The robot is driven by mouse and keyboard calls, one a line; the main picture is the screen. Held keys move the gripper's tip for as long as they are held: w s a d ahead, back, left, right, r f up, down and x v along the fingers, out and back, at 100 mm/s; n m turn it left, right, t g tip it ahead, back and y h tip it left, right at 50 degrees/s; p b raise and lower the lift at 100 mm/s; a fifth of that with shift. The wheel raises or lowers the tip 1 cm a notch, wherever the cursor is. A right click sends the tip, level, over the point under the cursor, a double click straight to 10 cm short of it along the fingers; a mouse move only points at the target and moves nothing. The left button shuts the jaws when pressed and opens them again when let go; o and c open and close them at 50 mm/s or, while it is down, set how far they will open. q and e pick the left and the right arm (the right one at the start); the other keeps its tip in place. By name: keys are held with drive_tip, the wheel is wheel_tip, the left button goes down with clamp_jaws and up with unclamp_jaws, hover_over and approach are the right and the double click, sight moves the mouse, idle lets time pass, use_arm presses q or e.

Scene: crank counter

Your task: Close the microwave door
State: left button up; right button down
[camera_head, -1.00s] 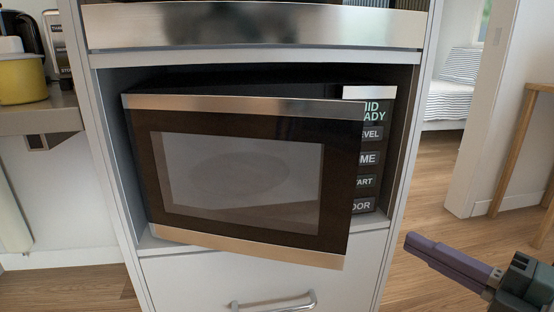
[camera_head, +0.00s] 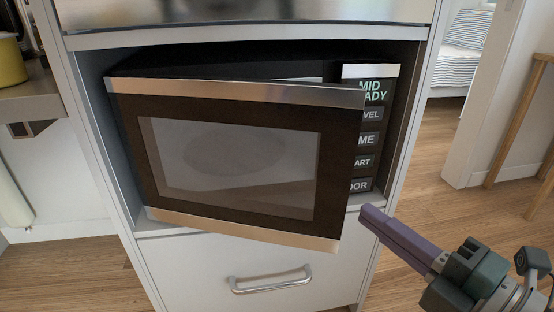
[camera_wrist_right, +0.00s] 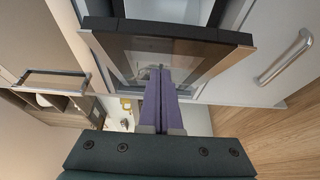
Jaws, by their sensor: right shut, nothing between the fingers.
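The microwave door (camera_head: 235,165) is ajar, hinged at its left side, with its right edge swung out from the body. It has a dark glass window with steel strips along top and bottom. The microwave's control panel (camera_head: 364,140) shows to the right of the door. My right gripper (camera_head: 366,212), with purple fingers, is shut and empty, just right of the door's lower right corner; whether it touches is unclear. In the right wrist view the purple fingers (camera_wrist_right: 157,82) point toward the door (camera_wrist_right: 180,62). My left gripper is not in view.
The microwave sits in a white cabinet niche. Below it is a drawer with a metal handle (camera_head: 270,280). A counter with a yellow pot (camera_head: 10,62) is at the left. Open wood floor lies to the right, with a wooden-legged piece of furniture (camera_head: 520,120).

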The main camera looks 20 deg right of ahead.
sight(345, 181)
drive_tip(key=w, duration=0.2)
drive_tip(key=w+d, duration=0.1)
drive_tip(key=w, duration=0.1)
drive_tip(key=shift+w+d+b, duration=0.1)
drive_tip(key=shift+w+b, duration=0.2)
drive_tip(key=shift+b, duration=0.1)
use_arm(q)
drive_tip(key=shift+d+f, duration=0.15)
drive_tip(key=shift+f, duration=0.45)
use_arm(e)
drive_tip(key=shift+w+d, duration=0.4)
drive_tip(key=shift+w, duration=0.1)
